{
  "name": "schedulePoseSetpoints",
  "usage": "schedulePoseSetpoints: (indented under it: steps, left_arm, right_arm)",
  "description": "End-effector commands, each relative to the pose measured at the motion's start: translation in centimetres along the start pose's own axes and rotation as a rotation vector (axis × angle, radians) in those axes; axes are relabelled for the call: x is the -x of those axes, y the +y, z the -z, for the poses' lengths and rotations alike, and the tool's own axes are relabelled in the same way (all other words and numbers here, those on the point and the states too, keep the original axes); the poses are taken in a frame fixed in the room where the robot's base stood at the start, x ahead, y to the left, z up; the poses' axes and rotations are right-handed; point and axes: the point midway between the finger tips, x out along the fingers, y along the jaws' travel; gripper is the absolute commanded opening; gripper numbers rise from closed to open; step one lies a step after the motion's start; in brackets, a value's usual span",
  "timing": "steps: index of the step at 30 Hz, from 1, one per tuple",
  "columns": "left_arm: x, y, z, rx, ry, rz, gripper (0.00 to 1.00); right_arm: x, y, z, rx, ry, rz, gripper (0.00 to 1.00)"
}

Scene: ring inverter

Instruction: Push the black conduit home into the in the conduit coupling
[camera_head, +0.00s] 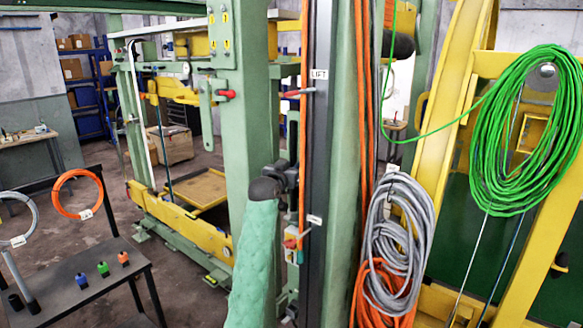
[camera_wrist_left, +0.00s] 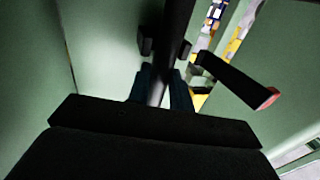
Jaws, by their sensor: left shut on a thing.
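My left gripper (camera_head: 284,176) is at the end of the green-sleeved arm, against the tall green post in the head view. In the wrist view its dark fingers (camera_wrist_left: 162,88) are shut around a black conduit (camera_wrist_left: 175,28). The conduit runs up and slightly right, out of the top of the picture. Two small dark blocks flank it just beyond the fingers; I cannot tell whether they belong to a coupling. I cannot make out the conduit coupling or the conduit's end in either view. My right gripper is not in view.
A black lever (camera_wrist_left: 232,78) with a red tip is close right of the fingers. A dark channel (camera_head: 317,120) with a LIFT label stands beside the gripper. Grey cable (camera_head: 398,225) and green cable (camera_head: 490,150) hang at right. A dark table (camera_head: 95,268) holds small connectors at left.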

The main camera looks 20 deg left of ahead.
Motion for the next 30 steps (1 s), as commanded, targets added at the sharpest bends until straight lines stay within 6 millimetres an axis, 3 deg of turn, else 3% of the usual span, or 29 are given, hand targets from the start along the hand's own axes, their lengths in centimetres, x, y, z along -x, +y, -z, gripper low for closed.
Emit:
schedulePoseSetpoints:
  steps: [23,24,27,30]
  left_arm:
    - [0.0,0.0,-1.6,0.0,0.001,0.0,0.0]
    - [0.0,0.0,-1.6,0.0,0.001,0.0,0.25]
    - [0.0,0.0,-1.6,0.0,-0.001,0.0,0.45]
    - [0.0,0.1,-1.7,0.0,-0.002,-0.001,0.47]
  right_arm:
    - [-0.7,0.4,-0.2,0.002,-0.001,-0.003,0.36]
    - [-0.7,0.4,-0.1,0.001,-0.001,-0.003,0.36]
    - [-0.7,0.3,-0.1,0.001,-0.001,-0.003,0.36]
    - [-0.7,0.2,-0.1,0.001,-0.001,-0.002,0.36]
